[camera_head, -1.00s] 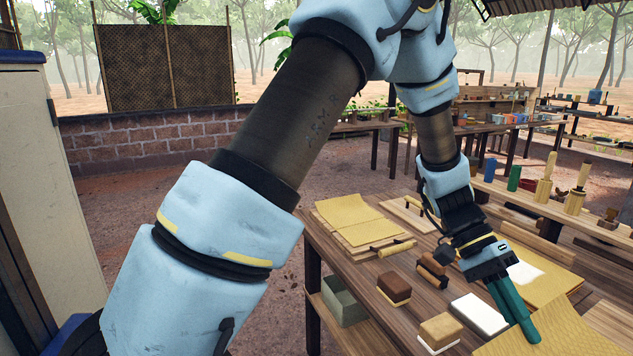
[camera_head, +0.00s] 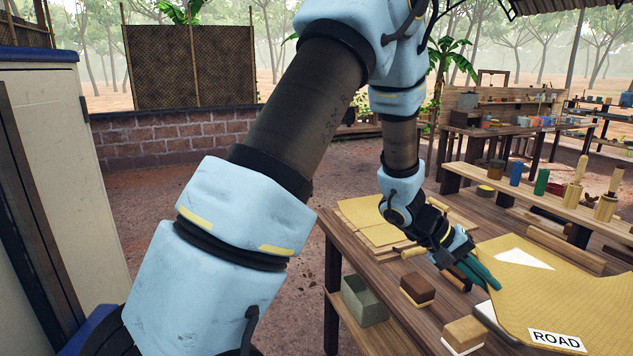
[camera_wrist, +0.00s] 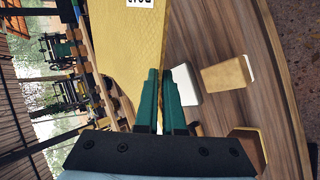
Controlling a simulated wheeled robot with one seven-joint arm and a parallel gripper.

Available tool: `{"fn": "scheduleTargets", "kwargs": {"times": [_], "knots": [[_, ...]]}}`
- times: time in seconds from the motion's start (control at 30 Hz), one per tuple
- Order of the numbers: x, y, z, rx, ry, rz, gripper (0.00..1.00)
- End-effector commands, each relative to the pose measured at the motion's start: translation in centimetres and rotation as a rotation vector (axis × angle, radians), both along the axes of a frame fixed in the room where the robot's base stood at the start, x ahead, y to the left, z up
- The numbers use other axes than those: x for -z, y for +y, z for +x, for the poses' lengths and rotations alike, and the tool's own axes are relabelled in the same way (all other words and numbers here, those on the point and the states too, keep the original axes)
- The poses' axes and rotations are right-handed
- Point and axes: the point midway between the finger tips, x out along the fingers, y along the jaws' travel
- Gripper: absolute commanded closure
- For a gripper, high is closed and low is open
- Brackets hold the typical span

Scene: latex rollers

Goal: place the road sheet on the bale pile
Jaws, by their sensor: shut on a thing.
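The road sheet (camera_head: 545,300) is a large yellow latex sheet with a white label reading ROAD. It also shows in the wrist view (camera_wrist: 125,45), with the label at the top. My gripper (camera_head: 487,278) is shut on the near left edge of the sheet, its green fingers pinching it in the wrist view (camera_wrist: 165,80). The sheet hangs out to the right over the table. A low pile of yellow sheets (camera_head: 372,222), which looks like the bale pile, lies at the table's far left, partly behind my arm.
The wooden table (camera_head: 400,318) also carries brown and tan blocks (camera_head: 417,288) (camera_head: 465,333) near its front edge. A white block (camera_wrist: 186,84) lies beside the fingers. Wooden rollers lie near the pile. A raised shelf (camera_head: 520,196) with bottles and brushes runs behind. A grey bin (camera_head: 364,300) sits below.

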Motion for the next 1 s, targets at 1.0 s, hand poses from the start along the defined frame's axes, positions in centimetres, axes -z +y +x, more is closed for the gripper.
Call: {"fn": "scheduleTargets", "kwargs": {"times": [1.0], "knots": [[12.2, 35.5, 24.3, -1.648, -0.002, -0.001, 1.00]]}}
